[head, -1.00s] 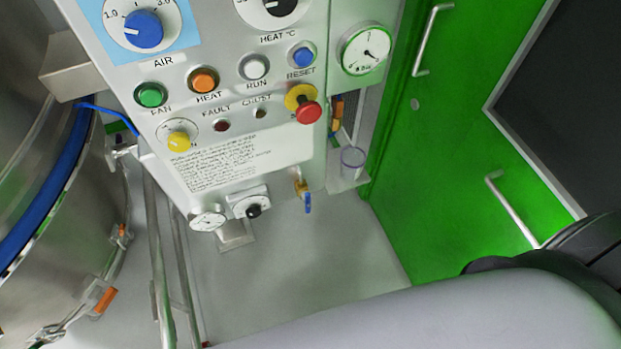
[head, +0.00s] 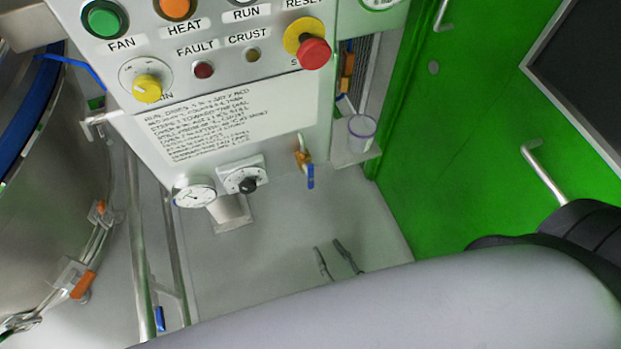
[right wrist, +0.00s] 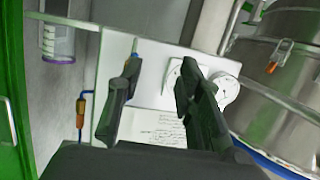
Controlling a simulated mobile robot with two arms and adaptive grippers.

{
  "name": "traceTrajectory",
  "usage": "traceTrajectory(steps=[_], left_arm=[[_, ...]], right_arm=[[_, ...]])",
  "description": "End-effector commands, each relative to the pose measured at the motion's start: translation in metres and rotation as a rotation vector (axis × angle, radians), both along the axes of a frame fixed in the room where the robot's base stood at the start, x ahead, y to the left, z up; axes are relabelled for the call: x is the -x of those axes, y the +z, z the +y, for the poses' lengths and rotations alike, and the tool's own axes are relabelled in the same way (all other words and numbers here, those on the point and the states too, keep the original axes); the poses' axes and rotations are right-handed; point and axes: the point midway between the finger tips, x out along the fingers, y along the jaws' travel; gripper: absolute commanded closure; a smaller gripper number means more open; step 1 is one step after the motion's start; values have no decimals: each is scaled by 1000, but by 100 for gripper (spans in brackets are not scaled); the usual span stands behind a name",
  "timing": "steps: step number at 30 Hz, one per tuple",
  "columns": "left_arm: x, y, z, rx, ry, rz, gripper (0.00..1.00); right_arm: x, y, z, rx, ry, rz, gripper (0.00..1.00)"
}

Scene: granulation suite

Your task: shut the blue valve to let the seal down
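The blue valve (head: 310,176) has a blue lever on a brass body, under the lower right edge of the control panel. Its lever hangs downward in the head view. My right gripper (head: 335,252) shows two dark, spread fingertips below the valve, apart from it in that picture. The fingers are open and empty in the right wrist view (right wrist: 160,70). There, a bit of the blue valve (right wrist: 132,66) shows at the left fingertip; whether they touch cannot be told. My left gripper is not in view.
The control panel (head: 245,125) carries buttons and a red stop knob (head: 313,53). A gauge (head: 194,194) and a black-knobbed regulator (head: 244,180) sit left of the valve. A clear cup (head: 361,132) and green door (head: 440,130) are right. A steel vessel (head: 60,180) stands left.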

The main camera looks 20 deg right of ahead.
Motion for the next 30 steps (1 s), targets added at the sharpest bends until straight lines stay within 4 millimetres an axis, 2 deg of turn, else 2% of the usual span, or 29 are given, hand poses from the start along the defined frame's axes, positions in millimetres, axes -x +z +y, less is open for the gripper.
traceTrajectory(steps=[1,4,6,9,13,16,30], left_arm=[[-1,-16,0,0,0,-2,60],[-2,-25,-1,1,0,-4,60],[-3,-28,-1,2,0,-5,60],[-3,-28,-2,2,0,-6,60],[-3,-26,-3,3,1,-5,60],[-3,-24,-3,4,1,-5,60],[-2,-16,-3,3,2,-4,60]], right_arm=[[-2,16,-2,-16,-30,-68,67],[-6,53,-8,-37,-84,-167,67],[-7,71,-13,-44,-110,-210,67],[-9,84,-16,-49,-131,-242,67],[-20,89,-16,-51,-136,-250,67],[-36,89,-16,-52,-136,-250,67],[-139,89,-12,-50,-133,-249,67]])
